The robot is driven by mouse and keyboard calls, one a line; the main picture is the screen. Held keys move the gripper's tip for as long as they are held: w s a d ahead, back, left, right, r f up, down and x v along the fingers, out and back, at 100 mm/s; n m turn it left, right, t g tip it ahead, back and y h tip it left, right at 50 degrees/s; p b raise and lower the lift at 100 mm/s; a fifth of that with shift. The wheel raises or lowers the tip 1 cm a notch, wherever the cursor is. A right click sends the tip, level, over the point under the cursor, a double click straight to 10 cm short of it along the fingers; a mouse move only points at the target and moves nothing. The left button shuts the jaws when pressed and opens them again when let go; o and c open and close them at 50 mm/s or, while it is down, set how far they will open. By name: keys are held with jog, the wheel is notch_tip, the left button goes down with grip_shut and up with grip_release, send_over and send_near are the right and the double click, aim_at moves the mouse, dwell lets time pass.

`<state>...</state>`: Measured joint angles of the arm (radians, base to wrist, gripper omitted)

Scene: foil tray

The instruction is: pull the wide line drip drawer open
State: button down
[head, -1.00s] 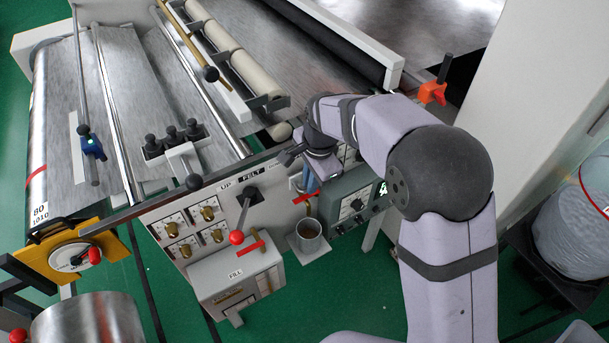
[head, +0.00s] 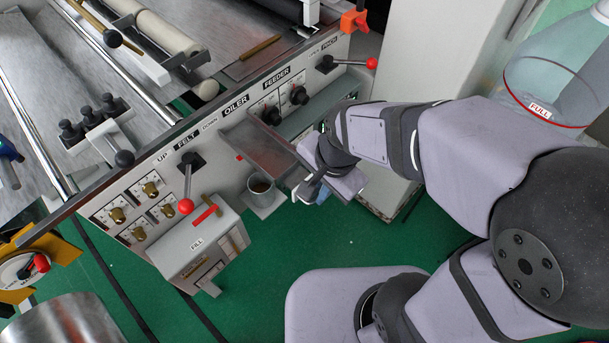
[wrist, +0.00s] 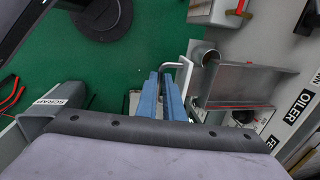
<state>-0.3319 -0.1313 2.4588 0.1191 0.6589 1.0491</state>
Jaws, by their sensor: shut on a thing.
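The wide drip drawer (head: 262,150) is a shallow grey metal tray standing out from the machine's front panel, below the OILER label. In the wrist view the drawer (wrist: 245,82) lies right of my fingers, with a pale bent bar handle (wrist: 187,72) at its front. My gripper (head: 318,192) is at the drawer's outer end, clear of the panel. In the wrist view its blue fingers (wrist: 166,97) are closed on the handle. The exact grip is partly hidden by the fingers, and the arm covers part of the drawer's right side in the head view.
A metal cup (head: 261,189) stands on a bracket just left of the drawer. A grey FILL box (head: 203,243) and a red-knobbed lever (head: 187,190) are further left. A large clear FULL container (head: 555,75) is at right. Green floor (head: 250,300) is open in front.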

jog(key=shift+s+d, duration=0.15)
jog(key=shift+d, duration=0.05)
jog(key=c, duration=1.9)
grip_release()
notch_tip(320, 180, up, 7)
jog(key=p, duration=0.1)
jog(key=shift+s+d+r, duration=0.2)
jog(key=shift+s+d, duration=0.25)
